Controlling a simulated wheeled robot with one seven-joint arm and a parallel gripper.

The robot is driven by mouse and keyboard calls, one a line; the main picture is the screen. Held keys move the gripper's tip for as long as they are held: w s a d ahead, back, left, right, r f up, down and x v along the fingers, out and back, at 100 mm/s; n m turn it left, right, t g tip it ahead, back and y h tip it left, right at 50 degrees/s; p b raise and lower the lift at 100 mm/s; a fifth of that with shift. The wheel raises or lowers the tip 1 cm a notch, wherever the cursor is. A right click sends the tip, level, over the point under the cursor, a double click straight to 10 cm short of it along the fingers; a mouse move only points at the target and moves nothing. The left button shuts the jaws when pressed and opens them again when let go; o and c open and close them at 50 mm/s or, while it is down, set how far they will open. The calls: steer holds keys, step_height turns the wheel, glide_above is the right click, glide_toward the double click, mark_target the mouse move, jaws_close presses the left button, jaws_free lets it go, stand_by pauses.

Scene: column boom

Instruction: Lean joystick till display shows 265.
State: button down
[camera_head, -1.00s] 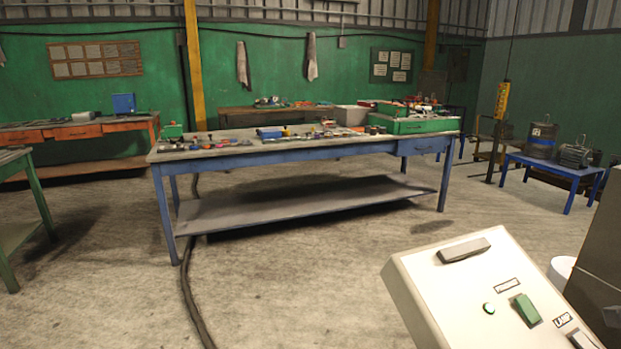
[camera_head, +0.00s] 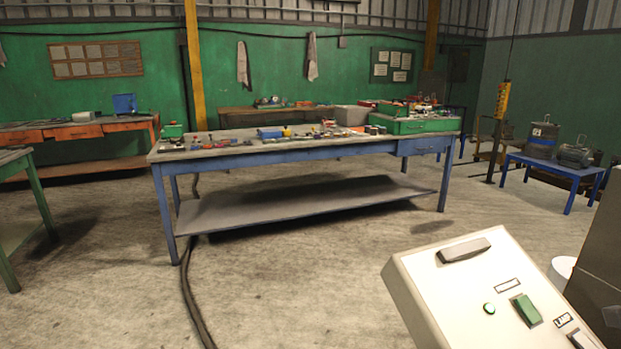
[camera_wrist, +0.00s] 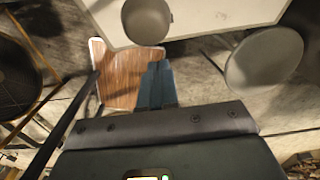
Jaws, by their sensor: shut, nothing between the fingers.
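My gripper (camera_wrist: 158,66) shows in the wrist view as two teal fingers pressed together, with nothing between them. No joystick can be made out for certain in either view. A round grey knob-like thing (camera_wrist: 147,20) sits at the edge of a pale panel, beyond the fingertips and apart from them in the picture. A small lit strip (camera_wrist: 148,178) with a green light is cut off at the bottom edge of the wrist view; I cannot tell whether it is the display, and no number is readable. My gripper is outside the head view.
A cream control box (camera_head: 455,285) with a grey handle, green lamp and green switch stands at the lower right of the head view. A blue workbench (camera_head: 300,150) with small parts stands beyond. A white bucket (camera_head: 561,271) is beside the box. Open floor lies between.

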steer(key=shift+w+a+f+b, duration=0.1)
steer(key=shift+w+a+b, duration=0.2)
steer(key=shift+w, duration=0.6)
steer(key=shift+w+a+b, duration=0.1)
steer(key=shift+w+a, duration=0.25)
steer(key=shift+w, duration=0.5)
steer(key=s+d+r, duration=0.1)
steer(key=s+r, duration=0.3)
steer(key=r, duration=0.4)
steer(key=shift+s+d+p, duration=0.15)
steer(key=shift+d+p, duration=0.15)
steer(key=shift+p, duration=0.1)
steer(key=shift+a+r, duration=0.1)
